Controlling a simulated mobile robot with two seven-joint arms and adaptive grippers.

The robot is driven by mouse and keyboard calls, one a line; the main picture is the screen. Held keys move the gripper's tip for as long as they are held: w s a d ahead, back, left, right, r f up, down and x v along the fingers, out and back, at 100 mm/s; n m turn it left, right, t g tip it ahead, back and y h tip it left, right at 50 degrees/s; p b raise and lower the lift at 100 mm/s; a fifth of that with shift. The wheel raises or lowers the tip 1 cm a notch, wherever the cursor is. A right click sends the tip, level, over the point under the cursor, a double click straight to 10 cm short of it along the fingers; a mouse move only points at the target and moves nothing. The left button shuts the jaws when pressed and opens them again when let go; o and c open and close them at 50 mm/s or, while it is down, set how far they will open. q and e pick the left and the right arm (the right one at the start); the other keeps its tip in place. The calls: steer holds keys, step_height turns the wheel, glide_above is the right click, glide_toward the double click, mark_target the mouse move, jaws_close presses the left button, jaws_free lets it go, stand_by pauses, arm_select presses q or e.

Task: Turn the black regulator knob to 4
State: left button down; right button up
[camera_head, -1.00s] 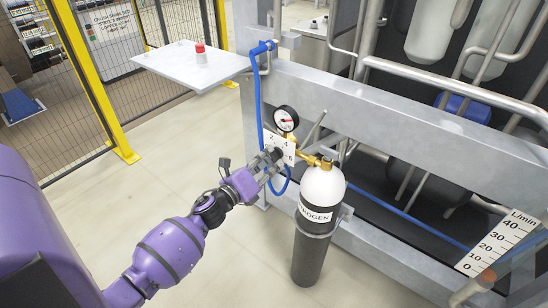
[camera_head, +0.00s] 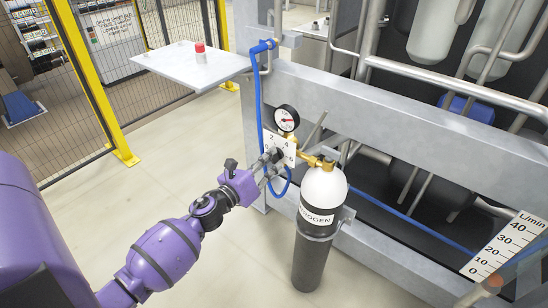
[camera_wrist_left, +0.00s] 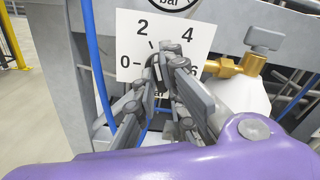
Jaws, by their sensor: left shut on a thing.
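The black regulator knob (camera_wrist_left: 157,64) is mostly hidden behind my fingers in the left wrist view. It sits in front of a white dial plate (camera_wrist_left: 128,25) marked 0, 2, 4 and 6, which also shows in the head view (camera_head: 270,140). My left gripper (camera_wrist_left: 171,82) is shut on the knob, with its fingers on both sides of it. In the head view the left gripper (camera_head: 272,160) reaches the plate from the lower left. The knob's pointer is hidden, so I cannot tell its setting. My right gripper is not in view.
A round gauge (camera_head: 286,119) sits just above the plate. Brass fittings (camera_head: 313,160) lead right to the nitrogen cylinder (camera_head: 322,192). A blue hose (camera_head: 258,95) hangs close on the left. A grey frame beam (camera_head: 400,125) runs behind. The floor at left is open.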

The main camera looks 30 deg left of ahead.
arm_select(q)
steer(key=m+b, duration=0.2)
steer(key=m, duration=0.2)
steer(key=shift+m, duration=0.3)
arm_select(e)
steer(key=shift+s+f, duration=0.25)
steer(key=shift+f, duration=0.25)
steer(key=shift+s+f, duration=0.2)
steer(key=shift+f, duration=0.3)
arm_select(q)
steer(key=m+b, duration=0.1)
steer(key=m, duration=0.3)
steer(key=shift+m, duration=0.3)
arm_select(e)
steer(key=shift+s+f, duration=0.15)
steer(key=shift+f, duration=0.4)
